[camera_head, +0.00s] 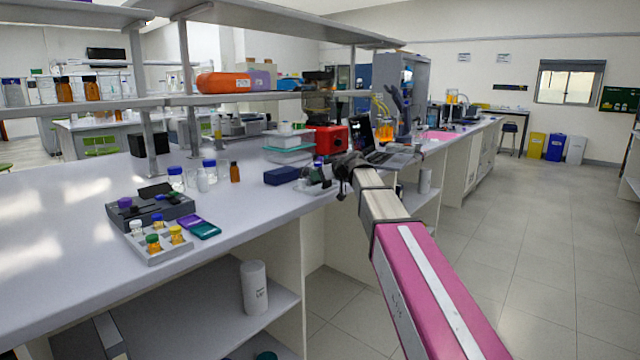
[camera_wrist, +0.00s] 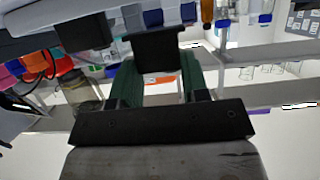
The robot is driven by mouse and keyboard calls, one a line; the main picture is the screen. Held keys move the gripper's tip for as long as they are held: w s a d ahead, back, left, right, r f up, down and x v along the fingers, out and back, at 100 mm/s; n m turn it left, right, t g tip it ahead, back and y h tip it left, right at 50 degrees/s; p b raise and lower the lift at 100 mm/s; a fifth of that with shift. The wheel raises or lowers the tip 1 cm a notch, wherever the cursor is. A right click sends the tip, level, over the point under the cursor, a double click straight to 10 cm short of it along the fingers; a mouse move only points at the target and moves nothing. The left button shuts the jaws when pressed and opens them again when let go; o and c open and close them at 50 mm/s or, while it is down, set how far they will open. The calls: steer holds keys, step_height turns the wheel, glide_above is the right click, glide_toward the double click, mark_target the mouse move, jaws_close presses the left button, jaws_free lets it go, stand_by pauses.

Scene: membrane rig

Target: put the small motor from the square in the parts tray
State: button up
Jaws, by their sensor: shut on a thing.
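My gripper (camera_head: 322,176) is at the end of my outstretched arm, low over the right front part of the bench. In the wrist view its two dark green fingers (camera_wrist: 158,82) are shut on a black boxy thing, which I take to be the small motor (camera_wrist: 157,50). In the head view the motor cannot be told apart from the dark gripper. A pale, shallow tray (camera_head: 313,188) lies right by the gripper, partly hidden; I cannot tell if it is the parts tray. The marked square cannot be made out.
A dark blue box (camera_head: 281,175) lies just left of the gripper. Bottles (camera_head: 209,171) stand further left, and a grey rack of capped vials (camera_head: 160,248) sits at the front left. A red device (camera_head: 327,139) and a laptop (camera_head: 392,155) stand behind. A shelf overhangs the bench.

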mark_target(319, 182)
steer(key=shift+f, duration=1.5)
steer(key=o, duration=0.6)
steer(key=shift+o, duration=0.2)
steer(key=v, duration=1.2)
